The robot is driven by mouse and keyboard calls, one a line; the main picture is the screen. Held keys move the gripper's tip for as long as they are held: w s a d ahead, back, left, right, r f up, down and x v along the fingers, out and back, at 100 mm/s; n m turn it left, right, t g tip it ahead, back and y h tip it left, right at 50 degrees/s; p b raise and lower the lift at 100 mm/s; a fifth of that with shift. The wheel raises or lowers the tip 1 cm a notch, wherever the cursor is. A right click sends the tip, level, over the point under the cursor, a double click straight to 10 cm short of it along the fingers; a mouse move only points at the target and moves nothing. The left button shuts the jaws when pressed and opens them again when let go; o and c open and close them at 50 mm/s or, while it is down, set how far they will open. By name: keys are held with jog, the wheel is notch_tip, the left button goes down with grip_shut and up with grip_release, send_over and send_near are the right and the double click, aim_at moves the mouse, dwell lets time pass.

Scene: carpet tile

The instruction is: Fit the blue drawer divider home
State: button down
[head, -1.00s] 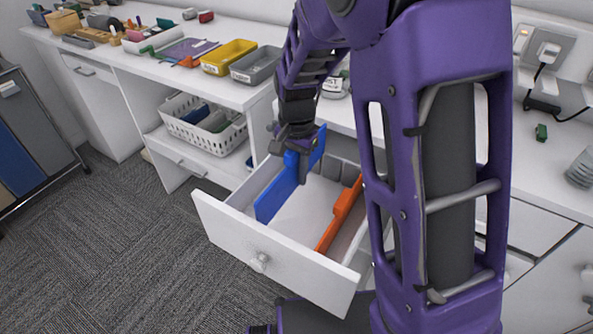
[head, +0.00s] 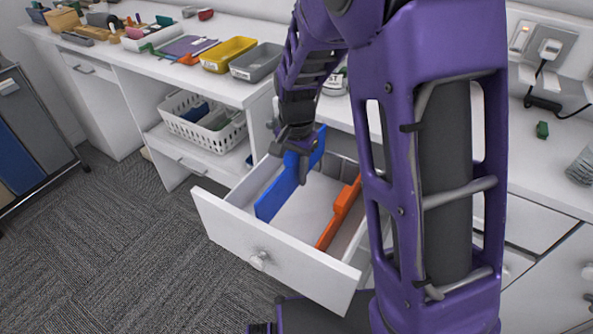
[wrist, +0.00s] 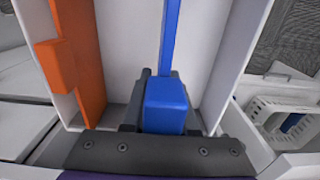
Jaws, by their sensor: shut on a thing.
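The blue drawer divider (head: 272,199) stands upright inside the open white drawer (head: 236,235), left of its middle and running front to back. My gripper (head: 297,158) is shut on its raised grip block, which shows in the wrist view as a blue block (wrist: 166,106) between the dark fingers. The wrist view shows the divider's thin blue panel (wrist: 171,38) reaching away along the drawer. Its bottom edge is hard to make out, so I cannot tell whether it is fully seated. An orange divider (head: 340,215) stands along the drawer's right side.
My arm hides the drawer's right back part. A white basket (head: 205,130) sits on the shelf to the left. Yellow (head: 228,54) and grey (head: 257,64) trays stand on the counter. The carpet (head: 110,240) in front is clear.

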aim_at(296, 186)
jog(key=shift+f+b, duration=1.15)
jog(key=shift+f, duration=1.2)
jog(key=shift+f, duration=1.4)
jog(key=c, duration=0.6)
grip_release()
notch_tip(296, 186, up, 18)
jog(key=p, duration=0.3)
jog(key=shift+f, duration=0.25)
